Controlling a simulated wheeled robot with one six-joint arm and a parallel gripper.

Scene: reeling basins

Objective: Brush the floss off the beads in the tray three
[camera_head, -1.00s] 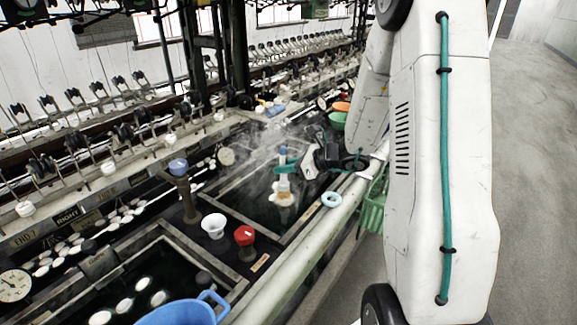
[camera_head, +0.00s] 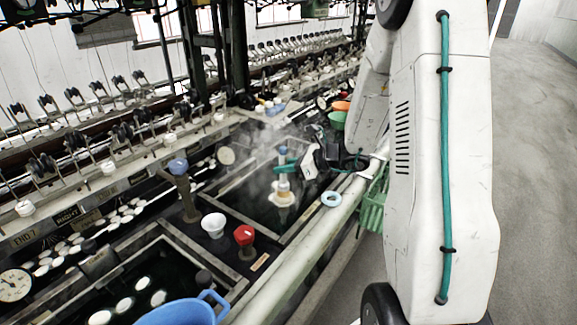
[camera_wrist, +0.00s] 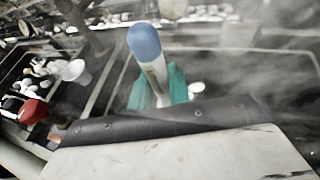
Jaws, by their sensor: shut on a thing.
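My gripper (camera_head: 285,169) has teal jaws shut on an upright brush. Its blue handle end (camera_head: 282,151) sticks up above the jaws, and its pale lower end (camera_head: 284,198) hangs over the dark water of a steaming basin (camera_head: 249,214). In the wrist view the handle's blue end (camera_wrist: 144,40) rises, slightly tilted, between the teal jaws (camera_wrist: 172,84). The brush's lower end is hidden there by my wrist's dark edge. Steam blurs the water, and I cannot tell whether the brush touches it. Several white cocoon-like beads (camera_head: 124,305) float in the nearer basin.
A white cup (camera_head: 213,225), a red-topped knob (camera_head: 244,236) and a blue-topped post (camera_head: 178,167) stand beside the basin. A blue tub (camera_head: 186,312) is at the near edge. Floor at right is clear.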

